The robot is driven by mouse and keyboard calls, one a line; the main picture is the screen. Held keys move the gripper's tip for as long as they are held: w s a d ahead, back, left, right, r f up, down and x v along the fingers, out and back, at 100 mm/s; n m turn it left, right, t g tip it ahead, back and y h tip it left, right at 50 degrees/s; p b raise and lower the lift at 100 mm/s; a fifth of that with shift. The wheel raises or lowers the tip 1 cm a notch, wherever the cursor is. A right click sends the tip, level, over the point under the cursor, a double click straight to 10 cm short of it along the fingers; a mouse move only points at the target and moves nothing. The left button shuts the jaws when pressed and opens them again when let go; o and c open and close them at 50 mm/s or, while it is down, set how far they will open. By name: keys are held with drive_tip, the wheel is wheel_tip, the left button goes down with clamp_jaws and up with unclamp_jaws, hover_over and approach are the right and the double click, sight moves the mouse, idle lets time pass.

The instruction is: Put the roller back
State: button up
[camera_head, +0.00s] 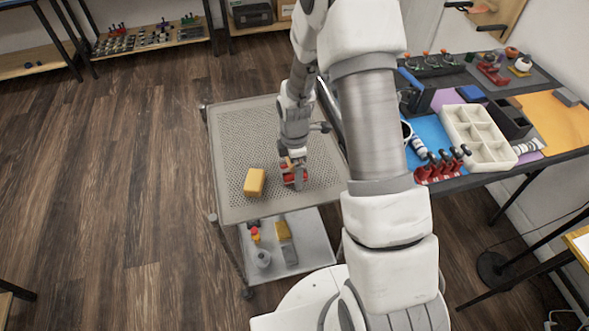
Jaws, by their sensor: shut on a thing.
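My gripper (294,172) points down over the right part of the perforated top of a grey cart (230,128). It is shut on a small red object (288,179), which may be the roller; my fingers hide much of it and its shape is unclear. I cannot tell whether it touches the cart top. A yellow block (254,182) lies on the cart top just left of my gripper, apart from it.
The cart's lower shelf (310,243) holds small parts. A workbench at right carries a white compartment tray (466,148), red clamps (440,166) and a black box (508,118). Shelves with parts (150,38) stand at the back. Wooden floor at left is clear.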

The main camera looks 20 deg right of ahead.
drive_tip(key=shift+s+f, duration=0.3)
drive_tip(key=shift+f, duration=0.15)
drive_tip(key=shift+c, duration=0.8)
drive_tip(key=o, duration=1.2)
drive_tip(key=shift+s+f, duration=0.1)
drive_tip(key=shift+r+p, duration=0.45)
drive_tip(key=shift+r, duration=0.2)
drive_tip(key=r, duration=0.4)
drive_tip(key=r+p, duration=0.1)
drive_tip(key=r, duration=0.7)
drive_tip(key=shift+w+r+p, duration=0.25)
drive_tip(key=shift+r+p, duration=0.15)
drive_tip(key=s+r+m+t, duration=0.1)
drive_tip(key=s+r+m, duration=0.25)
drive_tip(key=r, duration=0.35)
drive_tip(key=s+r+m+t, duration=0.1)
drive_tip(key=s+r+m, duration=0.25)
drive_tip(key=r, duration=0.45)
drive_tip(key=s+r+m+t, duration=0.3)
drive_tip(key=s+r+m, duration=0.5)
drive_tip(key=s+m, duration=0.3)
drive_tip(key=shift+s, duration=1.15)
